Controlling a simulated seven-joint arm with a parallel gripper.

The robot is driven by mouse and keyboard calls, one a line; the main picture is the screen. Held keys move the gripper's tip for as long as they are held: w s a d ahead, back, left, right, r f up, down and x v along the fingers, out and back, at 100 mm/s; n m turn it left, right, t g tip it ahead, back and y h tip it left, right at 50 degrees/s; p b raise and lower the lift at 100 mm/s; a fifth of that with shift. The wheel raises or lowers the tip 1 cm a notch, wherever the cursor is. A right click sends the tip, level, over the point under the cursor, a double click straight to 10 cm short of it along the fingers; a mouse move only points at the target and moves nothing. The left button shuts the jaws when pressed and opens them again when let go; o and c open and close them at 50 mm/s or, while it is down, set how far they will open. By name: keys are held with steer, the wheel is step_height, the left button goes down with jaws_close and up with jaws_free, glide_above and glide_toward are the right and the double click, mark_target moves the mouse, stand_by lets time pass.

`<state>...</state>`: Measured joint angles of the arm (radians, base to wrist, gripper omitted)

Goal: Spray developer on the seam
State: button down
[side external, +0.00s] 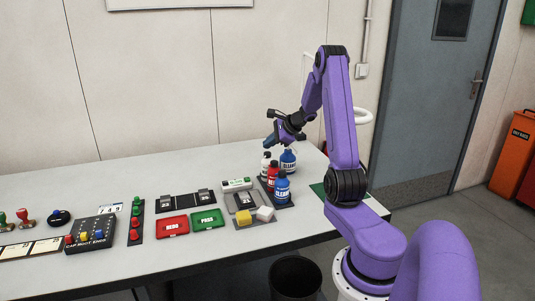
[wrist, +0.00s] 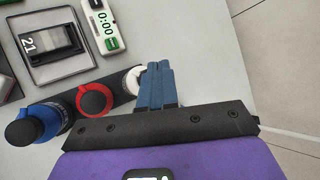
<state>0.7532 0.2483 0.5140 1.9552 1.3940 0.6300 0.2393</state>
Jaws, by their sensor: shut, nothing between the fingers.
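My gripper (side external: 270,141) is shut and empty, just above the far end of the bottle row; its blue fingers (wrist: 158,86) are together in the wrist view. A white bottle (side external: 265,161) stands upright below it; in the wrist view its white top (wrist: 133,80) is partly hidden by the fingers. I cannot read which is developer. A dark workpiece (side external: 243,201), tagged 21 in the wrist view (wrist: 48,42), sits on a grey tray; its seam is too small to make out.
A white timer (side external: 237,184) lies behind the tray. A yellow block (side external: 243,217) and a white block (side external: 265,214) sit in front. Red REDO (side external: 172,227) and green PASS (side external: 208,219) plates lie left. A dark bin (side external: 296,278) stands below the table.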

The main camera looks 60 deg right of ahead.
mark_target(269, 153)
steer(key=shift+f, duration=0.1)
steer(key=shift+f, duration=0.35)
steer(key=shift+f, duration=0.45)
stand_by(0.8)
stand_by(0.3)
steer(key=shift+r, duration=0.9)
steer(key=shift+r, duration=0.1)
steer(key=shift+r, duration=2.4)
